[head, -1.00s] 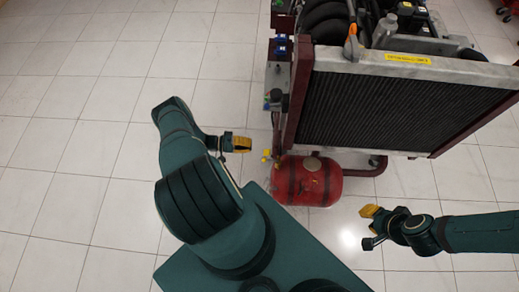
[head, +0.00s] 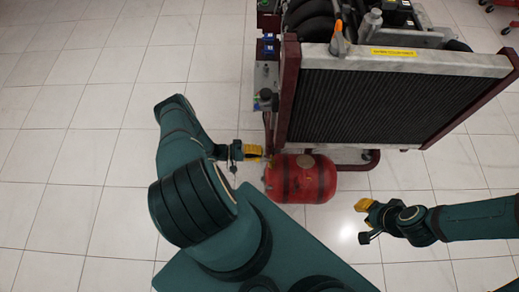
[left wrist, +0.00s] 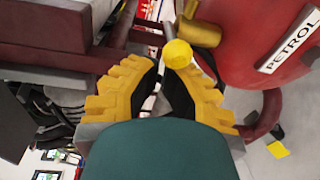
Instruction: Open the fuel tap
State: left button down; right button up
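The red fuel tank (head: 318,180) lies on its side under the radiator's front edge. It shows in the left wrist view (left wrist: 245,35) with a PETROL label (left wrist: 292,40). A round yellow knob (left wrist: 177,54), which looks like the fuel tap, sits beside the tank next to a brass-coloured fitting (left wrist: 200,30). My left gripper (head: 254,152) is at the tank's left end. In the left wrist view its yellow fingers (left wrist: 172,72) are apart, with the knob just beyond the gap between their tips. I cannot tell whether they touch. My right gripper (head: 362,207) is right of the tank, away from it.
The engine trainer's radiator (head: 390,105) and dark red frame (head: 289,95) stand just above and behind the tank. Dark red frame bars (left wrist: 45,60) are close to my left fingers. The tiled floor (head: 80,150) is clear to the left.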

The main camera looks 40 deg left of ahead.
pick_arm(q)
jog(key=shift+s, duration=0.1)
dwell(0.3)
jog(key=shift+s+n+t+y+p, duration=0.1)
jog(key=shift+n+t+y+p, duration=0.2)
jog(key=shift+n+t+y, duration=0.3)
